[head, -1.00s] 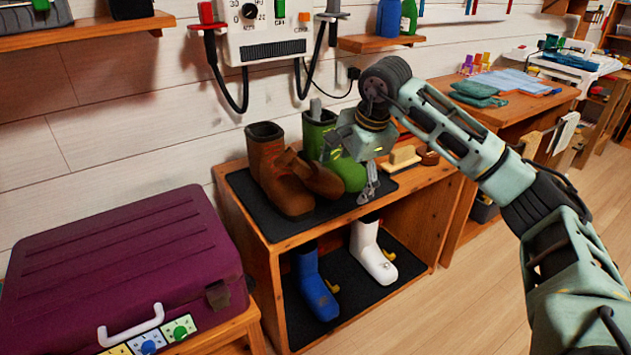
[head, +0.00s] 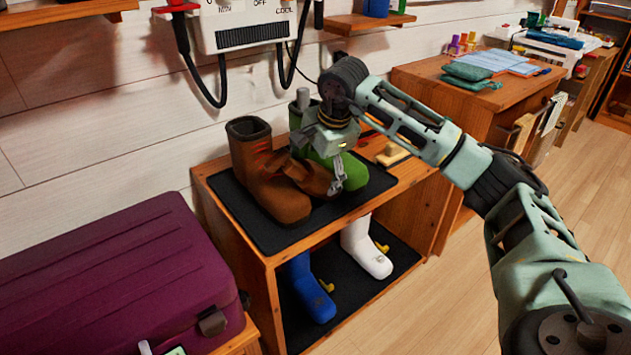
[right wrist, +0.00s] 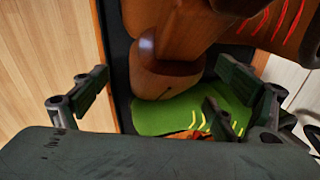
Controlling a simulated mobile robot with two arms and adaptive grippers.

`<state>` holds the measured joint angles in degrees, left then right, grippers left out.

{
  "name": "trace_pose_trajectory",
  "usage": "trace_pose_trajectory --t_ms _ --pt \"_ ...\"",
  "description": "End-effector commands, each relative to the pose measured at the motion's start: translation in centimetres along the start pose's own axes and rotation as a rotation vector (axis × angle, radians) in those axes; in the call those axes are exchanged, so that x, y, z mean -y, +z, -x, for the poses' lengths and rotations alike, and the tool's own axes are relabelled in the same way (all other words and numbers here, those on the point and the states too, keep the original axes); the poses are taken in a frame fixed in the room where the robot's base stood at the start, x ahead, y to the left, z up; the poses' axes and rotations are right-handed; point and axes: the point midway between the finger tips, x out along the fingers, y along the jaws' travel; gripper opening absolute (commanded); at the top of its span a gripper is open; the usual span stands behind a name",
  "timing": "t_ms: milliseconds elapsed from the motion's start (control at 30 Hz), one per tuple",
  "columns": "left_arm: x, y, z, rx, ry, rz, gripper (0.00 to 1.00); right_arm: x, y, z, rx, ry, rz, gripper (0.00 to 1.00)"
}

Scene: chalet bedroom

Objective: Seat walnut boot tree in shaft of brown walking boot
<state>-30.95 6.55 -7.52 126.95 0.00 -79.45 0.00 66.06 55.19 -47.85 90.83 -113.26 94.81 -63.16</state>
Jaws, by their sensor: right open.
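The brown walking boot (head: 250,160) stands upright on the black mat on top of the wooden bench, its shaft opening visible in the head view. In the right wrist view its red laces and brown side (right wrist: 285,15) fill the upper right. The walnut boot tree (head: 314,180), brown and rounded, lies between this boot and the green boot, outside the shaft. My right gripper (head: 318,162) is above and around the boot tree, open. The tree (right wrist: 160,78) shows between its spread fingers (right wrist: 158,95) in the right wrist view. My left gripper is not in view.
A green boot (head: 352,172) with a grey piece in its shaft stands just right of the tree. A brush (head: 393,155) lies farther right. Blue (head: 308,290) and white (head: 365,248) boots stand on the lower shelf. A purple suitcase (head: 120,275) is at left.

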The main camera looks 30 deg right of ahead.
Motion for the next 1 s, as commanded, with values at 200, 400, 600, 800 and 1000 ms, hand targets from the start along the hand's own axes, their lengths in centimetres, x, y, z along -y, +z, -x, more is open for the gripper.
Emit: trace_pose_trajectory --t_ms 200,400,600,800,1000 --pt "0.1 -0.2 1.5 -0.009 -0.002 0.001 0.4 -0.1 0.1 -2.5 0.0 0.001 0.0 0.9" --pt "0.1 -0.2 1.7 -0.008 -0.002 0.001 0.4 -0.1 0.0 -2.5 0.0 0.0 0.0 0.9" --pt "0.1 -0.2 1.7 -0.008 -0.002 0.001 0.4 -0.1 0.0 -2.5 0.0 0.0 0.0 0.76" --pt "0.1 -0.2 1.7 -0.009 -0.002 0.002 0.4 -0.2 0.0 -2.5 0.0 0.003 0.0 0.58" --pt "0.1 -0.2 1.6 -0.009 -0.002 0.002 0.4 -0.3 0.0 -2.6 -0.001 0.006 0.001 0.41"
